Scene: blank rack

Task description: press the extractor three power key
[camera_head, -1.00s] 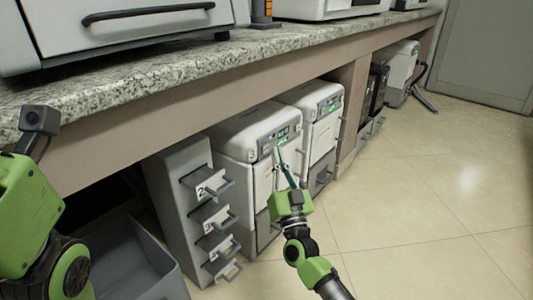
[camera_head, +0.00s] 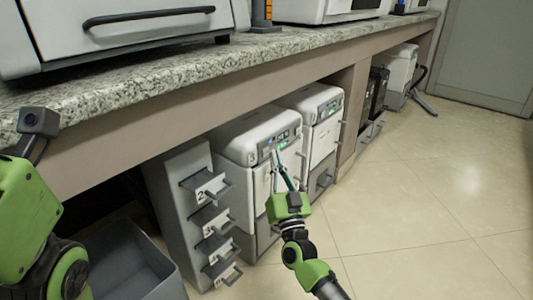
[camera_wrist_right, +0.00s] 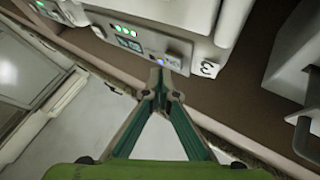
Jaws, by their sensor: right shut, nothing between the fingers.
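Extractor three is a white unit (camera_head: 240,140) under the counter, with the number 3 beside its panel (camera_wrist_right: 209,69) in the right wrist view. Its front control panel (camera_head: 283,136) has green-lit displays and a small blue-lit key (camera_wrist_right: 162,62); I cannot tell for sure that this is the power key. My right gripper (camera_head: 274,152) is shut and empty, its fingertips pointing at the panel. In the right wrist view the fingertips (camera_wrist_right: 162,70) are right by the blue-lit key and partly cover it; contact cannot be told. My left arm shows at the left, but its fingers do not.
A grey drawer stack (camera_head: 177,215) with protruding numbered handles stands left of the extractor. A similar white unit (camera_head: 315,105) is on the right. The granite counter (camera_head: 150,85) overhangs above. A grey bin (camera_head: 125,260) sits at lower left. The tiled floor at right is clear.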

